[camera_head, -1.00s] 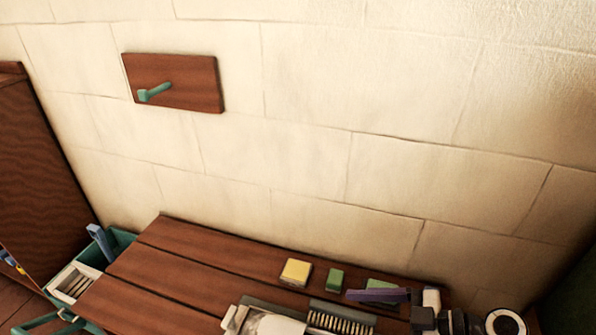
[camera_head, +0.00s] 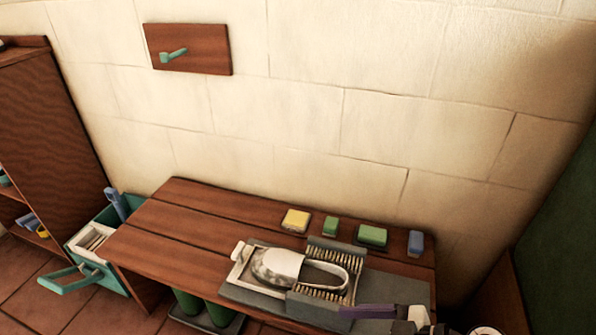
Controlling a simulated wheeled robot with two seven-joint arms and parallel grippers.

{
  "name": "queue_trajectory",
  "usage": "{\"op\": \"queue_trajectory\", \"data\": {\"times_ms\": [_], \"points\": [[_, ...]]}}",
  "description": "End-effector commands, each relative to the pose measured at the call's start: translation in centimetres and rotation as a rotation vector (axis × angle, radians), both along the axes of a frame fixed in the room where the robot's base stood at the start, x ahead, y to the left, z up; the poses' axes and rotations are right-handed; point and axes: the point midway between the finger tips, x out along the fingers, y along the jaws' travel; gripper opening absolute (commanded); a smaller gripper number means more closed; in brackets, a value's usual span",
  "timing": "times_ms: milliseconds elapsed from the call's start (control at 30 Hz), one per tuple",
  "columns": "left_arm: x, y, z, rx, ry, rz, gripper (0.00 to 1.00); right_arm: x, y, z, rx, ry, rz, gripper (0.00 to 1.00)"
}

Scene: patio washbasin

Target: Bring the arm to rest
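My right arm comes in at the bottom right. Its gripper (camera_head: 370,312) is low in the picture, at the front right corner of the bench, with a long purple bar pointing left from white and dark parts. I cannot tell whether the bar is its fingers or something held, nor whether it is open. The bar overlaps the front edge of the grey mat (camera_head: 255,296); contact cannot be told. My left gripper is not in view.
The wooden bench (camera_head: 190,225) holds a white shoe (camera_head: 278,265) between bristled brushes, a yellow block (camera_head: 296,220), green blocks (camera_head: 372,236) and a blue block (camera_head: 415,243). A teal bin (camera_head: 132,208) stands left. Green boots (camera_head: 190,302) stand below. A peg board (camera_head: 190,48) hangs above.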

Motion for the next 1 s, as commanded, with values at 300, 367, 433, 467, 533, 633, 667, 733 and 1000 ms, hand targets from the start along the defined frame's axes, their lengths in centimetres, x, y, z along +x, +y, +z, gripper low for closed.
{"op": "queue_trajectory", "data": {"times_ms": [300, 367, 433, 467, 533, 633, 667, 733, 1000], "points": [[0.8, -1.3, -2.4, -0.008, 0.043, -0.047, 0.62, -3.9, 1.7, -6.9, -0.103, 0.167, -0.207, 0.91], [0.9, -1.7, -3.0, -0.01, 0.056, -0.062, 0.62, -4.6, 1.7, -8.2, -0.125, 0.203, -0.287, 0.91], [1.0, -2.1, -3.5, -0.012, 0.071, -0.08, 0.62, -5.2, 1.3, -9.3, -0.147, 0.24, -0.39, 0.91], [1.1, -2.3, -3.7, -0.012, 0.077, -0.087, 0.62, -5.4, 1.1, -9.7, -0.153, 0.253, -0.435, 0.91], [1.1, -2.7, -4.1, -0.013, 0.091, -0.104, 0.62, -5.8, 0.4, -10.4, -0.166, 0.28, -0.542, 0.91], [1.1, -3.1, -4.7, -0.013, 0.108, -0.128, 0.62, -6.2, -1.0, -11.1, -0.174, 0.31, -0.694, 0.91], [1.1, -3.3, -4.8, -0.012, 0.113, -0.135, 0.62, -6.2, -1.5, -11.2, -0.173, 0.315, -0.742, 0.91], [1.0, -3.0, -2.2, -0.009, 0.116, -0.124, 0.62, -6.1, -2.2, -8.5, -0.178, 0.312, -0.779, 0.91], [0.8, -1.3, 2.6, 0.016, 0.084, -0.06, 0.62, -6.2, -3.9, -3.7, -0.183, 0.275, -0.842, 0.91]]}}
